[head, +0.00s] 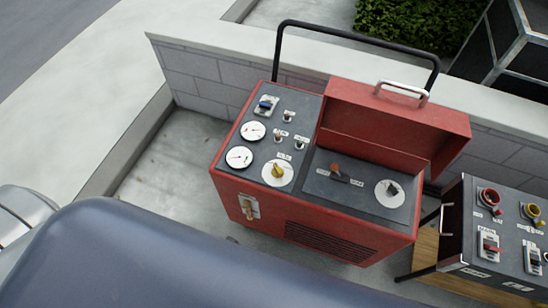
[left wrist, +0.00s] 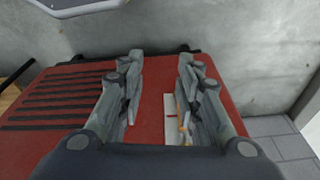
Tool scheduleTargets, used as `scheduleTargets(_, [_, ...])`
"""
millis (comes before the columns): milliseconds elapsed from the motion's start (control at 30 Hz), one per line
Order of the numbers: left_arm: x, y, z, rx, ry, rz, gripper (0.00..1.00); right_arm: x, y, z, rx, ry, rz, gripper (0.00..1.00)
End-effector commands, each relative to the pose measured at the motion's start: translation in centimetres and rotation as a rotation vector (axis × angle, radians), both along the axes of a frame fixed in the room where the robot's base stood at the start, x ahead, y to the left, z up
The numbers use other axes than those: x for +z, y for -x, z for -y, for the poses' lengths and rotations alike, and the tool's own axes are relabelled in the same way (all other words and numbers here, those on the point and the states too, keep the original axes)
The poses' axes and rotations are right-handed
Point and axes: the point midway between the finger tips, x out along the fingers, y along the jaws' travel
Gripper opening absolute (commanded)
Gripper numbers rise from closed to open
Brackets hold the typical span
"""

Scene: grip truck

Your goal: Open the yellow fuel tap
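A red machine (head: 310,232) with dark top panels stands by a low block wall. On the left of its front face is a pale plate with a yellow tap handle (head: 248,207). A yellow knob (head: 278,171) also sits on a white dial on the top panel. In the left wrist view, my left gripper (left wrist: 160,62) is open and empty over the red front. The white plate shows between the fingers, and the yellow tap handle (left wrist: 181,108) lies beside the right-hand finger, partly hidden by it. I cannot tell whether they touch. My right gripper is not in view.
The machine has a raised red lid (head: 395,120) and a black tube handle (head: 355,36). A dark control box (head: 480,235) stands close on its right. A block wall (head: 200,75) runs behind. Bare concrete floor (head: 170,160) lies to its left.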

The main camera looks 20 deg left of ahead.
Motion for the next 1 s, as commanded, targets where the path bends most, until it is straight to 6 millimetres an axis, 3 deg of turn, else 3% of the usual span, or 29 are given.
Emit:
scheduleTargets(100, [4.8, -2.3, 0.4, 0.009, 0.007, 0.026, 0.32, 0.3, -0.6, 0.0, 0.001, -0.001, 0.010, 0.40])
scheduleTargets(367, [14.6, -5.7, 1.5, 0.048, 0.039, 0.061, 0.32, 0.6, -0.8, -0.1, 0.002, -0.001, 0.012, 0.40])
scheduleTargets(533, [21.0, -8.4, 3.6, 0.118, 0.104, 0.065, 0.32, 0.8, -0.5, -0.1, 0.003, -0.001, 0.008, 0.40])
scheduleTargets(700, [23.3, -11.2, 6.2, 0.218, 0.171, 0.014, 0.32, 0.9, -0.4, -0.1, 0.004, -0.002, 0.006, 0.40])
scheduleTargets(1000, [24.2, -17.9, 8.9, 0.455, 0.193, -0.105, 0.32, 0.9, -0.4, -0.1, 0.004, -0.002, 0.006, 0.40])
